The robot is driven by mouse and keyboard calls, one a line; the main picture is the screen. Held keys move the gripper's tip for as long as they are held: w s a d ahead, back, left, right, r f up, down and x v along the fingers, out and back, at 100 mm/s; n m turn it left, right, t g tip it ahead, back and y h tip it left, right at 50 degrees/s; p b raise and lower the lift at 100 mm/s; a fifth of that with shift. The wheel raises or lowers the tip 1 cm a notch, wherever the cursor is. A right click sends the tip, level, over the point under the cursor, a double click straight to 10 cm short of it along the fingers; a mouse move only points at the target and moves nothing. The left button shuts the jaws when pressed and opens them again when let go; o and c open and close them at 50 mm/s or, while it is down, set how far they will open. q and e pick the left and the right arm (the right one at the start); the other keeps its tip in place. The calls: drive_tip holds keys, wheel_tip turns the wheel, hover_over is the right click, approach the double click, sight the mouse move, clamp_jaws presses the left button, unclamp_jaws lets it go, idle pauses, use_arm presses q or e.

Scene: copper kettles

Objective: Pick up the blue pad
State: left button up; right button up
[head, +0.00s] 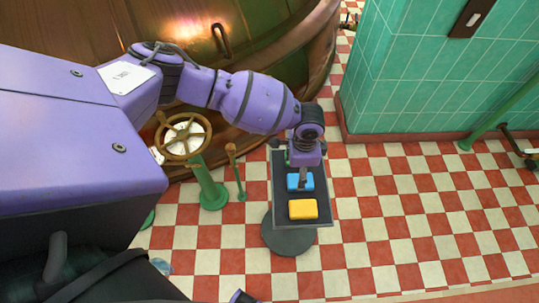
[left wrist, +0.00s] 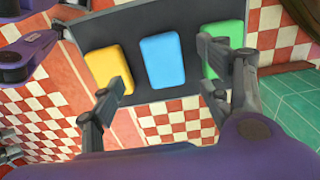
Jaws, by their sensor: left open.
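The blue pad (head: 308,184) lies on a dark tray (head: 282,192) on a round-based stand, in the head view. In the left wrist view the blue pad (left wrist: 162,62) lies between a yellow pad (left wrist: 108,68) and a green pad (left wrist: 231,42). My left gripper (head: 303,184) is above the tray and partly covers the blue pad in the head view. In the left wrist view my left gripper (left wrist: 163,75) is open, with its fingers apart on either side of the blue pad and nothing held. I cannot tell its exact height above the pad.
The yellow pad (head: 303,209) sits at the near end of the tray. A valve wheel (head: 183,136) on a green post and a large copper vessel (head: 272,40) stand to the left and behind. A green tiled wall (head: 410,80) is behind right. Checkered floor is open to the right.

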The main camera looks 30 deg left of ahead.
sight(293, 179)
use_arm(q)
drive_tip(key=shift+w+a+f, duration=0.1)
drive_tip(key=shift+w+f, duration=0.1)
drive_tip(key=shift+f, duration=0.1)
drive_tip(key=f, duration=0.6)
drive_tip(key=shift+w+d+f+b, duration=0.15)
drive_tip(key=shift+d+f+b, duration=0.05)
drive_tip(key=shift+f+b, duration=0.2)
drive_tip(key=shift+c, duration=0.3)
drive_tip(key=c, duration=1.1)
